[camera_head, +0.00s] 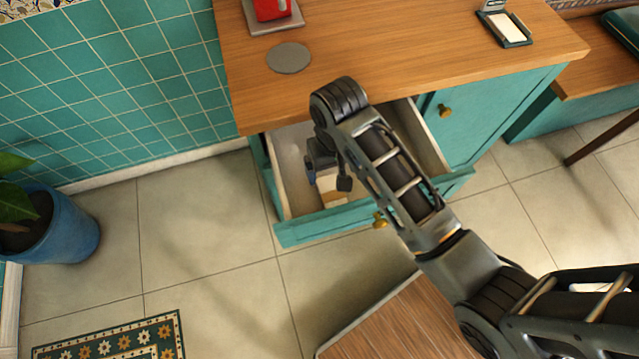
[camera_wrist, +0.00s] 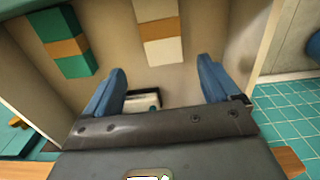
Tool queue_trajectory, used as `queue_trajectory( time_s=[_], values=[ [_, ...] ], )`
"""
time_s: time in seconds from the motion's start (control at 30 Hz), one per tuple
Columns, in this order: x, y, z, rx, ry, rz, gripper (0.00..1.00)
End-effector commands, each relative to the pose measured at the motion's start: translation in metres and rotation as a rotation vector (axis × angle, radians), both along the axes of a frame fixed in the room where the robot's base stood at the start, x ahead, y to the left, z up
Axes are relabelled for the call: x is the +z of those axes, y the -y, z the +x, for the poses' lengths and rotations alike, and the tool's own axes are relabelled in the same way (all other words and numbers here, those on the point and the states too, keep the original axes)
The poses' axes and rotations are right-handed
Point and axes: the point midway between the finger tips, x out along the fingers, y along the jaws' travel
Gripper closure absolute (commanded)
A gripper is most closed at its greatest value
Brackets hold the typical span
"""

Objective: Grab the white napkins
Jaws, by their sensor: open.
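The white napkins (camera_wrist: 163,52) are a flat white stack with a tan band around the middle. They lie in the open drawer, at the top centre of the wrist view. A pale part of what looks like the same stack (camera_head: 333,198) shows in the head view, partly covered by my gripper and arm. My gripper (camera_wrist: 161,82) is open and empty, with its two blue fingers apart. The napkins are ahead of the fingertips, not between them. In the head view my gripper (camera_head: 321,160) reaches down inside the drawer (camera_head: 345,219), its fingertips hard to make out.
A green stack with a tan band (camera_wrist: 68,43) lies left of the napkins in the wrist view. A small dark-framed, light-faced item (camera_wrist: 145,99) shows between the fingers, farther off. The drawer walls stand close on both sides. The wooden counter (camera_head: 400,50) overhangs the drawer.

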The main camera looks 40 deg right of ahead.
Motion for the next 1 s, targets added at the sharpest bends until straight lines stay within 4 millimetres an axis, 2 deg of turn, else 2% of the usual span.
queue_trajectory(
  time_s=[0.33, 0.6, 0.9, 1.0],
  values=[
    [-0.034, -0.002, -0.003, 0.001, -0.007, -0.001, 0.11],
    [-0.07, -0.005, -0.005, 0.001, -0.004, -0.001, 0.11],
    [-0.076, -0.005, -0.005, 0.0, -0.002, 0.0, 0.11],
    [-0.076, -0.005, -0.005, 0.0, -0.002, 0.0, 0.18]
  ],
)
